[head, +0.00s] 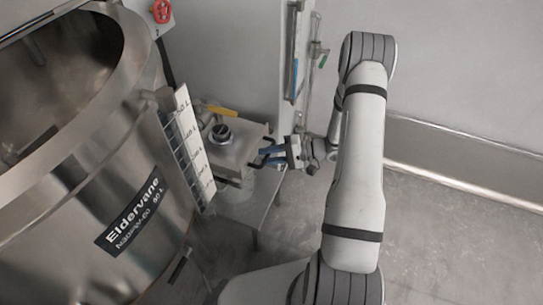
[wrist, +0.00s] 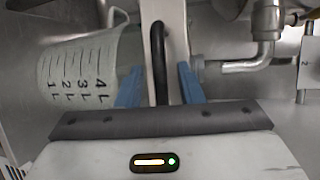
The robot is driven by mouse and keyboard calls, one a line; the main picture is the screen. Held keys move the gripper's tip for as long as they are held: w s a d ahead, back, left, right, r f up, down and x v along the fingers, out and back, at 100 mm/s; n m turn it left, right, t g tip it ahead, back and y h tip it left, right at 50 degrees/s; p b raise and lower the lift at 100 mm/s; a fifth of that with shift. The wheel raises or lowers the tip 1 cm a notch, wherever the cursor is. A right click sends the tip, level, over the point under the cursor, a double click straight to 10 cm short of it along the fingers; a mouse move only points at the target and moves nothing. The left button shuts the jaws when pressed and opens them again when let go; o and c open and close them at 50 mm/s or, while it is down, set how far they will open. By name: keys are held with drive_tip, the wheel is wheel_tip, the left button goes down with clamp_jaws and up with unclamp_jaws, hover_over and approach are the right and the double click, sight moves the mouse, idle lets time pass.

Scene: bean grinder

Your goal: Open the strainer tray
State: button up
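The strainer tray appears to be the steel box-like unit (head: 236,152) beside the large vessel, though its exact outline is hard to tell. A black bar handle (wrist: 159,50) stands out from a pale panel (wrist: 174,12) in the wrist view; it also shows as a dark loop in the head view (head: 267,151). My gripper (head: 270,156) is at this handle, coming from the right. In the wrist view its two blue fingers (wrist: 160,78) stand on either side of the handle, with a visible gap on both sides. The gripper is open around the handle, not closed on it.
A large steel vessel (head: 146,195) fills the left. A yellow lever (head: 222,111) and a round dark knob (head: 221,132) sit on top of the unit. A measuring jug (wrist: 82,65) and a bent pipe (wrist: 245,64) flank the handle. Floor at right (head: 440,220) is clear.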

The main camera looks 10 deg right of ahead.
drive_tip(key=shift+a, duration=0.2)
drive_tip(key=shift+c, duration=0.2)
clamp_jaws()
